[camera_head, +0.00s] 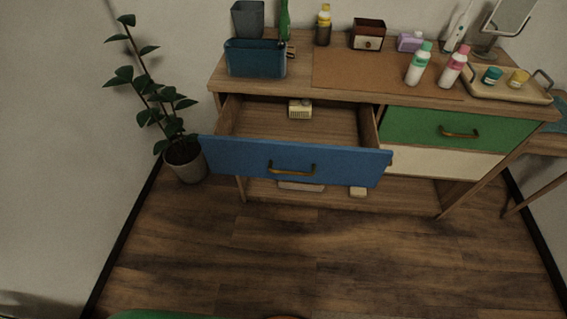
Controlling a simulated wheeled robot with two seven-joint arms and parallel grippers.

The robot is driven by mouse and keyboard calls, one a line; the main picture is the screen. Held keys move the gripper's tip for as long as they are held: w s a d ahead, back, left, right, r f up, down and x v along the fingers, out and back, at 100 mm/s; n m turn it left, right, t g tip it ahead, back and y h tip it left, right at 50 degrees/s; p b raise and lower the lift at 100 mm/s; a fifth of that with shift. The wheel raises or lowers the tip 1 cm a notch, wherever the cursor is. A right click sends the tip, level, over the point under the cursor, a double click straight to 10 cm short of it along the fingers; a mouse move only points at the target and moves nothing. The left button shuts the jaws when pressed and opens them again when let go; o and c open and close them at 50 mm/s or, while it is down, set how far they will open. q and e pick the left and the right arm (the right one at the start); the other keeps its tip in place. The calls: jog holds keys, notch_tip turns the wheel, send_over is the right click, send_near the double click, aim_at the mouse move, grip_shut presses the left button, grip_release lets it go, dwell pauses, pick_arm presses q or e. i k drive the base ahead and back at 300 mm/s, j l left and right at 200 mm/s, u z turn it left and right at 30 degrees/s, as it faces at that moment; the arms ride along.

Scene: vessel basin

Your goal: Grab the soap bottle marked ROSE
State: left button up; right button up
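Two white bottles stand upright near the front right of the dresser top. One bottle has a green cap and label (418,64). Neither of my grippers is in view.
The dresser's blue drawer (240,157) is pulled out; a small pale box (299,109) lies inside. The green drawer (412,129) is shut. A tray (487,92) with small jars sits right of the bottles. A potted plant (187,163) stands left.

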aim_at(456, 63)
jog(key=i+l+z, duration=0.2)
jog(key=i+l, duration=0.2)
jog(key=l, duration=0.25)
jog(key=i+l+z, duration=0.2)
jog(key=i+l, duration=0.2)
jog(key=l, duration=0.25)
jog(key=i+l+z, duration=0.2)
jog(key=i+l, duration=0.3)
